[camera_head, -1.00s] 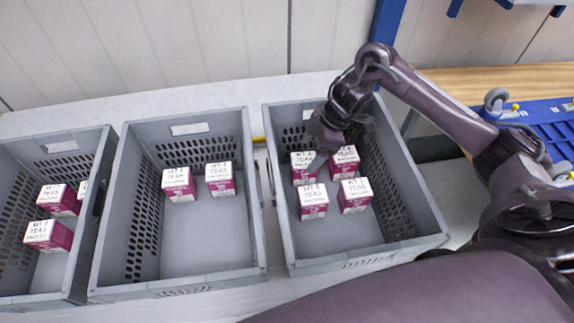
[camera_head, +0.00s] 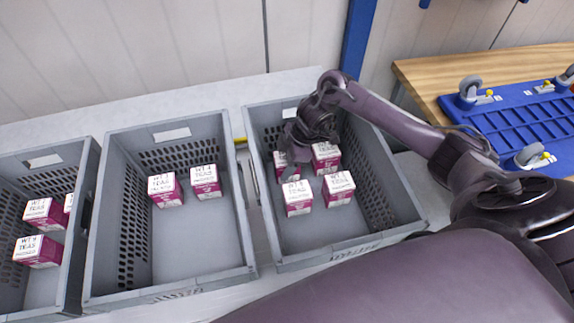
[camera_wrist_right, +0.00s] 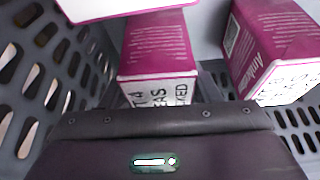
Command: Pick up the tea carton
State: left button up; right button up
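Several white-and-magenta tea cartons stand in the right grey crate (camera_head: 375,240). They are a back-left carton (camera_head: 279,173), a back-right carton (camera_head: 326,158), a front-left carton (camera_head: 298,197) and a front-right carton (camera_head: 339,188). My right gripper (camera_head: 297,168) reaches down into this crate, in front of the back-left carton and partly hiding it. In the right wrist view, one carton (camera_wrist_right: 158,45) is straight ahead beyond the dark gripper body and another (camera_wrist_right: 277,50) is to the right. The fingertips are not clear, so I cannot tell whether they grip anything. My left gripper is not in view.
A middle grey crate (camera_head: 91,285) holds two cartons, and a left grey crate (camera_head: 75,225) holds several more. The crates stand close together on a pale table (camera_head: 215,97). A blue rack (camera_head: 530,125) lies on a wooden bench (camera_head: 505,68) at the right.

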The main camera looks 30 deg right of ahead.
jog(key=c, duration=0.7)
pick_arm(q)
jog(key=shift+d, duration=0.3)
pick_arm(e)
jog(key=shift+r, duration=0.1)
